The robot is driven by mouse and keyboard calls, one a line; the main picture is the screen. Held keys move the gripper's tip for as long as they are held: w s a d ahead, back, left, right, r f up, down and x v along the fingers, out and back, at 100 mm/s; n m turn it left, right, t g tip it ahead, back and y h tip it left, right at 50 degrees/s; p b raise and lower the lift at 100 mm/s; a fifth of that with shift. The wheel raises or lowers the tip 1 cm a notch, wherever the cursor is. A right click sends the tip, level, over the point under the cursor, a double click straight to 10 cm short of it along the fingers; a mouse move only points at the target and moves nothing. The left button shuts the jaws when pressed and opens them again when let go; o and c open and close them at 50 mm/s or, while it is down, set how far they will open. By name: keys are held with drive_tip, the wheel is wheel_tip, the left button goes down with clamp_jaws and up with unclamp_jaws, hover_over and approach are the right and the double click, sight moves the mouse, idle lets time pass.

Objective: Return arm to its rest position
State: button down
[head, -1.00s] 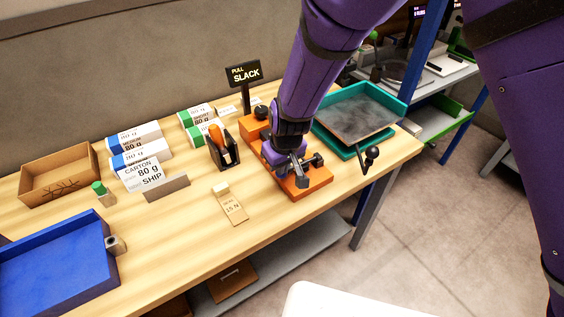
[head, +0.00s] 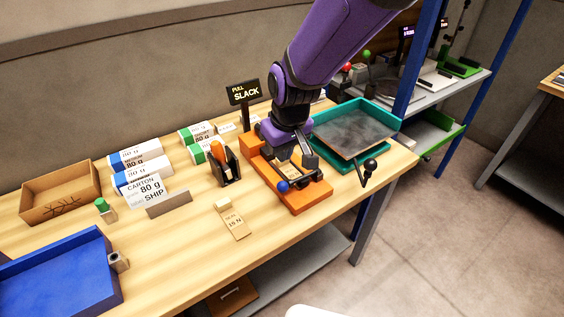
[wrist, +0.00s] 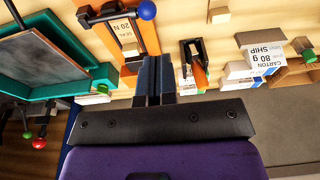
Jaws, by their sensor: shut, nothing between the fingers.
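My purple arm reaches down from the top over the right part of the wooden bench (head: 190,255). My gripper (wrist: 155,68) shows in the wrist view with its two dark fingers together and nothing between them. In the head view the gripper is over the back of an orange fixture (head: 308,201), which it partly hides; I cannot tell the exact gap. The fixture has a dark bar with a blue ball knob (head: 283,187). In the wrist view a card marked 20 N (wrist: 125,30) lies on the fixture.
A teal tray (head: 378,158) with a grey plate stands right of the arm. A PULL SLACK sign (head: 243,93) stands behind, and a black holder (head: 224,169) to the left. White cartons, a cardboard box (head: 60,193) and a blue tray (head: 60,285) stand farther left.

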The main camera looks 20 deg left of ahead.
drive_tip(key=d+r+m+t, duration=0.1)
drive_tip(key=d+r+m, duration=0.1)
drive_tip(key=d+r, duration=0.9)
drive_tip(key=d+r+m, duration=0.3)
drive_tip(key=d+r, duration=0.4)
drive_tip(key=d, duration=0.7)
drive_tip(key=s+d+r+m+t+h, duration=0.1)
drive_tip(key=s+d+r+m, duration=0.1)
drive_tip(key=s+d, duration=0.6)
drive_tip(key=s+d+r+m+t, duration=0.1)
drive_tip(key=s+d+r+m, duration=0.1)
drive_tip(key=s+d, duration=0.6)
drive_tip(key=d, duration=0.2)
drive_tip(key=shift+s+d+r+m+t+h, duration=0.25)
drive_tip(key=shift+s+d+m+t+h, duration=0.1)
drive_tip(key=shift+m+t+h, duration=0.05)
